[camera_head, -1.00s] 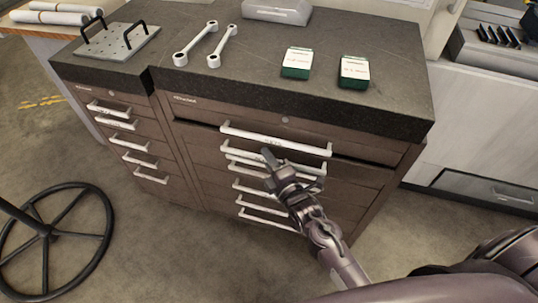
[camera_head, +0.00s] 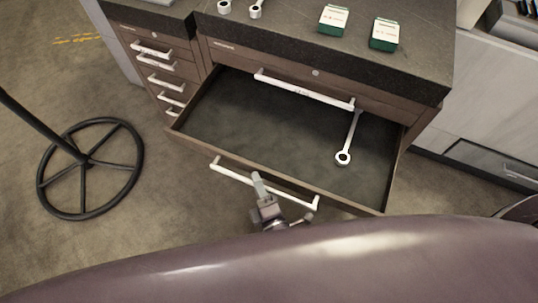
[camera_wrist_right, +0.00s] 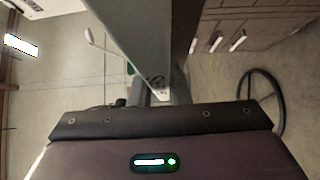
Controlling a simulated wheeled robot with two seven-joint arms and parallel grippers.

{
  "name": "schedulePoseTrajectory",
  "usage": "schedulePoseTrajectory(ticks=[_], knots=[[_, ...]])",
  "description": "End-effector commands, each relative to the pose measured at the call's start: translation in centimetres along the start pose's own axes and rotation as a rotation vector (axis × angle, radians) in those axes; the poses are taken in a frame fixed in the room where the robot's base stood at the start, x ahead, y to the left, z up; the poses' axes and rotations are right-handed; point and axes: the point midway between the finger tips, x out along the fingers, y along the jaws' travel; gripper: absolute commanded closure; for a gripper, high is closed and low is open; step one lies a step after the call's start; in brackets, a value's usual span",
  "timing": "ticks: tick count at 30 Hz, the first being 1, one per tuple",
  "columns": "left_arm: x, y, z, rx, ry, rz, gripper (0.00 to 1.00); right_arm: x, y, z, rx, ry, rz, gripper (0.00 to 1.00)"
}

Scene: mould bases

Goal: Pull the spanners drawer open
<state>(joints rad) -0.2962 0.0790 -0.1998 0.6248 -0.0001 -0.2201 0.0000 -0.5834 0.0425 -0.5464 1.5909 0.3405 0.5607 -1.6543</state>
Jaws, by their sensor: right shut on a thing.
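The drawer (camera_head: 255,120) stands pulled well out of the brown cabinet, with its dark floor exposed. One silver spanner (camera_head: 344,157) lies inside at the right; its far end reaches toward the cabinet face. The drawer's white bar handle (camera_head: 235,176) runs along its front. My right gripper (camera_head: 258,182) is shut on this handle, near its middle. The fingers of my right gripper (camera_wrist_right: 160,80) also show in the right wrist view, but the grip itself is hard to make out there. My left gripper is not in view.
A shut drawer's handle (camera_head: 300,88) lies above the open drawer. Two spanner ends (camera_head: 224,8) and two green-and-white boxes (camera_head: 334,19) (camera_head: 384,33) rest on the dark worktop (camera_head: 425,60). A black spoked wheel (camera_head: 88,160) stands on the floor at left.

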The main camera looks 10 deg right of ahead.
Motion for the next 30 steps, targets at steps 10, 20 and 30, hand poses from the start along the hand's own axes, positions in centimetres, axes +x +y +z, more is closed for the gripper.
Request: schedulePoseTrajectory(ticks=[10, 20, 30], knots=[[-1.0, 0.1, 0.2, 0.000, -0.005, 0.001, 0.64, -4.0, 0.0, -4.0, 0.000, 0.000, -0.003, 1.00], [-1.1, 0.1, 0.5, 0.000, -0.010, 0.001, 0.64, -5.0, -0.1, -4.9, -0.001, 0.000, -0.002, 1.00], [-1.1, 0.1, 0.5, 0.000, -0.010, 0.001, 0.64, -4.9, -0.1, -4.9, -0.001, 0.000, -0.001, 0.75]])
